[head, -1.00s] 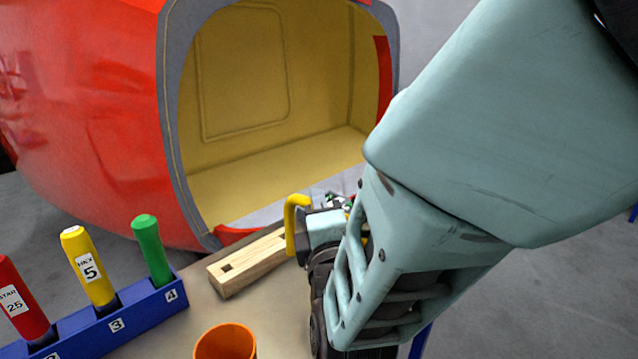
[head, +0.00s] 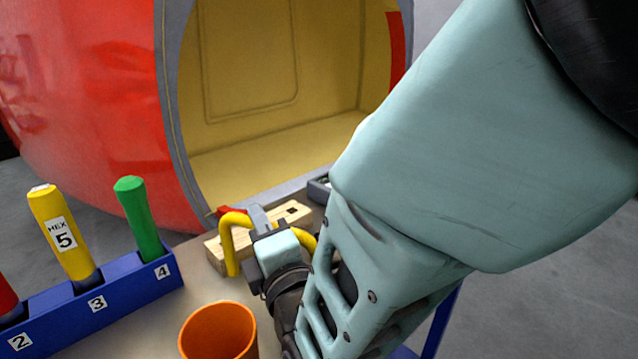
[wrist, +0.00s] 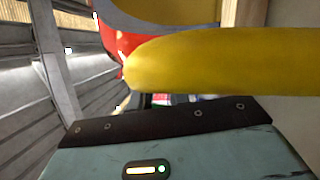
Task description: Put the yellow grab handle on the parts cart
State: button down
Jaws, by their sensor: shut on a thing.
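The yellow grab handle (head: 232,236) is a bent yellow bar, and my gripper (head: 264,226) is shut on it. In the head view one bent end hangs to the left of my gripper and the other end shows to its right. In the wrist view the grab handle (wrist: 220,65) runs across the picture close to the camera. The parts cart (head: 150,318) has a tan top and stands below my gripper. The handle appears to be above the cart top, in front of a wooden block; I cannot tell whether it touches anything. My gripper's fingers are partly hidden.
The wooden block (head: 213,256) with slots lies at the cart's back. An orange cup (head: 218,332) stands near the front. A blue rack (head: 70,322) holds coloured handled tools at left. The red nosecone (head: 90,110) stands behind. Bare top shows between rack and cup.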

jog(key=shift+f, duration=0.95)
jog(key=shift+f, duration=0.15)
jog(key=c, duration=1.3)
grip_release()
